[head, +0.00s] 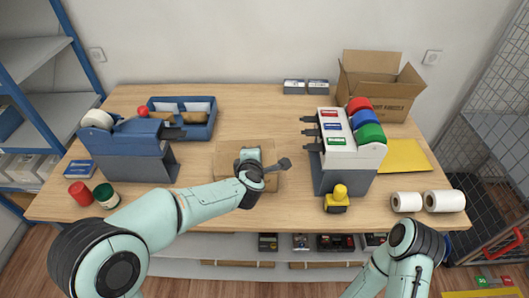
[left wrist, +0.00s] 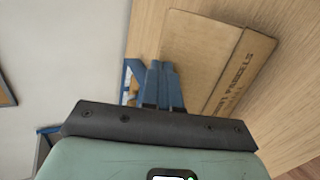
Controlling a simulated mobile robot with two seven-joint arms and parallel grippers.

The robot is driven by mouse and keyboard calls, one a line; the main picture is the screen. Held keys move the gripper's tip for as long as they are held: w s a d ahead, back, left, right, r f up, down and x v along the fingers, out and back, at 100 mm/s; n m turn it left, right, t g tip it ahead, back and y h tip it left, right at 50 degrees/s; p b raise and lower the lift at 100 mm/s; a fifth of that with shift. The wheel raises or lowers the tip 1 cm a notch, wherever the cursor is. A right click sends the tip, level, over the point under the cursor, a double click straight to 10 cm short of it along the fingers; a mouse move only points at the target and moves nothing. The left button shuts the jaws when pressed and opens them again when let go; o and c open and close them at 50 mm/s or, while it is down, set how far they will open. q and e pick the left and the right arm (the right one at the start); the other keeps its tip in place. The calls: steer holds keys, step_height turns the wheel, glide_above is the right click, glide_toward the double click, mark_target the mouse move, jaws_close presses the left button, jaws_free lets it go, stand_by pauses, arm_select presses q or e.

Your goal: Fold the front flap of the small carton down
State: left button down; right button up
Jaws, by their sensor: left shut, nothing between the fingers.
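The small brown carton (head: 229,150) lies near the middle of the counter, partly covered by my left wrist and hand in the head view. In the left wrist view the carton (left wrist: 200,55) fills the upper right, with a flat brown panel and dark printed lettering along one side. My left gripper (left wrist: 161,66) is shut and empty, its blue fingers together beside the carton's edge in that view. I cannot tell whether the fingers touch it. The front flap cannot be made out clearly. My right gripper is out of view.
A label-dispenser stand (head: 341,160) with coloured rolls stands right of the carton, a yellow stamp (head: 338,198) before it. A tape dispenser (head: 125,150) and blue tray (head: 206,130) are left. A large open carton (head: 378,90) is at the back right.

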arm_select(q)
steer(key=shift+w+f, duration=0.2)
steer(key=shift+w, duration=0.4)
steer(key=shift+w+f, duration=0.15)
steer(key=shift+w, duration=0.15)
steer(key=shift+w+a+f, duration=0.25)
steer(key=shift+w+f, duration=0.2)
steer(key=shift+w, duration=0.15)
steer(key=shift+w+f+b, duration=0.55)
steer(key=shift+w+f, duration=0.35)
steer(key=shift+f, duration=0.1)
stand_by(0.7)
